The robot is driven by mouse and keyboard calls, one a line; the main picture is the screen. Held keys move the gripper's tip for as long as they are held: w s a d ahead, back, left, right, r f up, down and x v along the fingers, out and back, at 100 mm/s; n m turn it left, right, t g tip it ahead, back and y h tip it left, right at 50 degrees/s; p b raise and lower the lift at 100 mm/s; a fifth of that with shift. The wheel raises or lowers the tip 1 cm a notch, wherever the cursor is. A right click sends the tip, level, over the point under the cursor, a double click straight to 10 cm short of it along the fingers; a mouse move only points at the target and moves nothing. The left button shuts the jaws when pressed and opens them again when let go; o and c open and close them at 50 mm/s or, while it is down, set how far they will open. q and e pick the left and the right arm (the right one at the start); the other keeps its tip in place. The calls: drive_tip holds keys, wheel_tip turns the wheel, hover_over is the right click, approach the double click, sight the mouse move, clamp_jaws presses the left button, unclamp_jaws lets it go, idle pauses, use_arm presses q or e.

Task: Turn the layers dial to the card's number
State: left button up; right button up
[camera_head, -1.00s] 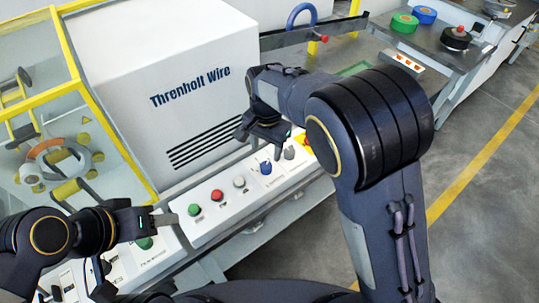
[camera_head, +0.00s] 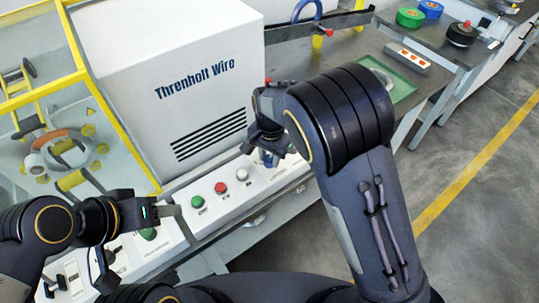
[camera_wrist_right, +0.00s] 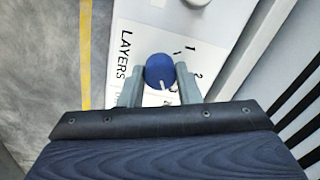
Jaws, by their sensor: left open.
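The blue layers dial (camera_wrist_right: 160,71) sits on the white panel beside the printed word LAYERS, with numbers around it. Its white mark points toward the bottom of the right wrist view, near a partly hidden number. My right gripper (camera_wrist_right: 160,82) has one finger on each side of the dial, close against it. In the head view my right gripper (camera_head: 264,140) is over the dial (camera_head: 268,158), mostly covering it. My left gripper (camera_head: 138,238) is open and empty above the panel's left part. I cannot make out a numbered card.
Green, red and white buttons (camera_head: 220,188) line the panel between my grippers. The white Threnholt Wire housing (camera_head: 170,80) stands behind, and a yellow-framed guard (camera_head: 115,125) at left. A green tray (camera_head: 392,80) and coloured spools (camera_head: 410,17) lie on tables at right.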

drive_tip(key=c, duration=0.3)
drive_tip(key=shift+c, duration=0.2)
drive_tip(key=shift+n, duration=0.4)
drive_tip(key=n, duration=0.5)
drive_tip(key=shift+n+b, duration=0.3)
drive_tip(key=shift+b, duration=0.1)
drive_tip(key=n, duration=0.5)
drive_tip(key=shift+b, duration=0.3)
drive_tip(key=shift+n, duration=0.3)
drive_tip(key=o, duration=1)
